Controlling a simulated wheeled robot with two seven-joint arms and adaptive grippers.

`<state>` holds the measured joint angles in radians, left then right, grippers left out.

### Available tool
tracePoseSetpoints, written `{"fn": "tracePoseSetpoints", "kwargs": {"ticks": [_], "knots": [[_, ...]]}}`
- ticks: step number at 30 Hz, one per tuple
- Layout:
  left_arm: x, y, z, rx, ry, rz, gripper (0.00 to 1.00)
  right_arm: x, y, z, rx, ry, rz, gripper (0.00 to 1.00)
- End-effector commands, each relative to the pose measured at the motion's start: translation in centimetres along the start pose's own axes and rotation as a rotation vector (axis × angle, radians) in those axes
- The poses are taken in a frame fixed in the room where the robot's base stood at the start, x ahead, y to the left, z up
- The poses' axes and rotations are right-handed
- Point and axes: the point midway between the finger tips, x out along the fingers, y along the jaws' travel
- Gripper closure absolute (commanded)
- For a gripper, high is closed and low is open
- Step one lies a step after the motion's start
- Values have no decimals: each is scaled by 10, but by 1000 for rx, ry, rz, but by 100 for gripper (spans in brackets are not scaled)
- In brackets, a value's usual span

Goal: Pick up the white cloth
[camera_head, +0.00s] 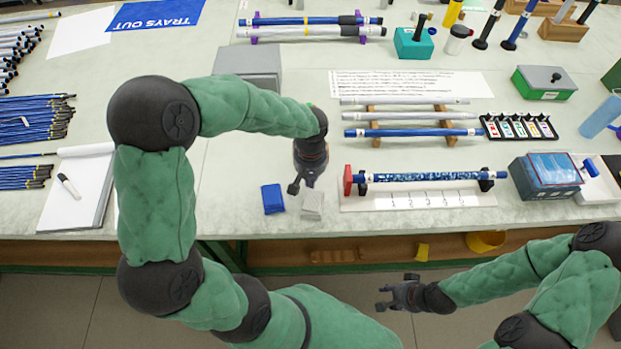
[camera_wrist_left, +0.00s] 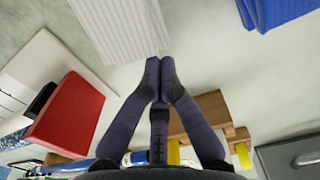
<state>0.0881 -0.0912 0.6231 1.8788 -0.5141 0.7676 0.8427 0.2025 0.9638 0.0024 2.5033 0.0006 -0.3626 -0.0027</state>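The white cloth (camera_head: 312,205) is a small folded, ribbed square lying flat near the front edge of the table. In the left wrist view it also shows as a ribbed white cloth (camera_wrist_left: 118,30), at the top left of the fingertips. My left gripper (camera_head: 301,186) points down above and just behind the cloth. My right gripper (camera_head: 390,297) is open and empty in front of the table, low at the right.
A folded blue cloth (camera_head: 273,199) lies just left of the white one. A rod rack with a red end block (camera_head: 348,180) and a numbered strip (camera_head: 430,199) stand to the right. A grey box (camera_head: 247,67) is behind.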

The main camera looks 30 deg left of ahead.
Motion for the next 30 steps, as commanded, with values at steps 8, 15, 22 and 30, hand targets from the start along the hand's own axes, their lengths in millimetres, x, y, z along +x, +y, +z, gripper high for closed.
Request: {"fn": "tracePoseSetpoints", "kwargs": {"ticks": [8,15,22,30], "knots": [[-1,0,44,4,1,0,100,0,0,0,0,0,0,60],[0,0,67,2,0,0,100,0,0,0,0,0,0,60],[0,0,68,1,0,0,100,0,0,0,0,0,0,60],[-3,0,66,0,0,0,100,-3,-1,0,0,0,0,60]]}}
